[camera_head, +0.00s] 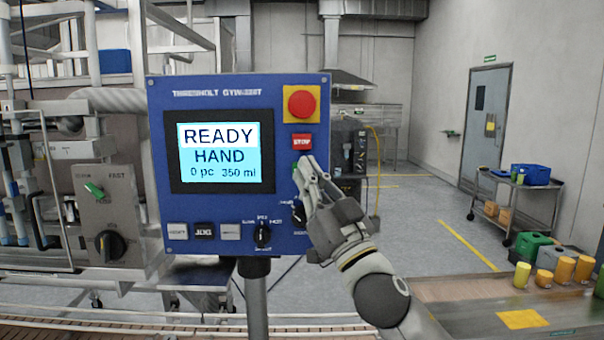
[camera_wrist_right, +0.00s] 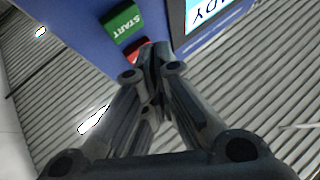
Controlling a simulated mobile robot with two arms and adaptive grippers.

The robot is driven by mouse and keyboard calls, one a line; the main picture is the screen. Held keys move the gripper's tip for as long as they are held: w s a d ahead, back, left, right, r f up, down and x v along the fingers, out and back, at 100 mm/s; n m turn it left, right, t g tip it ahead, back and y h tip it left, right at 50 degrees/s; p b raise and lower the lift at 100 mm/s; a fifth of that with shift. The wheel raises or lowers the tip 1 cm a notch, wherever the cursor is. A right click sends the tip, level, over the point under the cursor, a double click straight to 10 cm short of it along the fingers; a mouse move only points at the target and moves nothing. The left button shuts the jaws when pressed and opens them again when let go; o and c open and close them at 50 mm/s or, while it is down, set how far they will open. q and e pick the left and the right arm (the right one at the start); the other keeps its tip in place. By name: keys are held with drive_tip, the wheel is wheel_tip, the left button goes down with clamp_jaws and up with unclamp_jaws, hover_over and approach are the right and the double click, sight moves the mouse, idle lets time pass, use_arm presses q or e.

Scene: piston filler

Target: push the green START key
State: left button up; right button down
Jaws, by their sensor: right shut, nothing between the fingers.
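The blue control panel (camera_head: 232,88) faces me, its screen (camera_head: 219,152) reading READY, HAND, 0 pc, 350 ml. In the head view the green START key (camera_head: 295,172) is mostly hidden behind my right gripper (camera_head: 303,163), with only a sliver showing. In the right wrist view the START key (camera_wrist_right: 124,22) shows clearly with its label upside down. My right gripper also shows there (camera_wrist_right: 157,52), shut and empty, its fingertips beside the START key and overlapping part of a red key (camera_wrist_right: 138,50). I cannot tell whether the tips touch the panel. My left gripper is not in view.
The red STOP key (camera_head: 301,142) sits just above the gripper tips, below a red emergency button (camera_head: 301,102) on yellow. A selector knob (camera_head: 263,234) and small keys line the panel's bottom. A table (camera_head: 450,300) with yellow containers stands at right.

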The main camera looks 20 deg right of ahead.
drive_tip(key=shift+w+d, duration=0.25)
drive_tip(key=shift+w, duration=0.65)
drive_tip(key=shift+w, duration=0.1)
idle(0.8)
drive_tip(key=shift+w, duration=0.3)
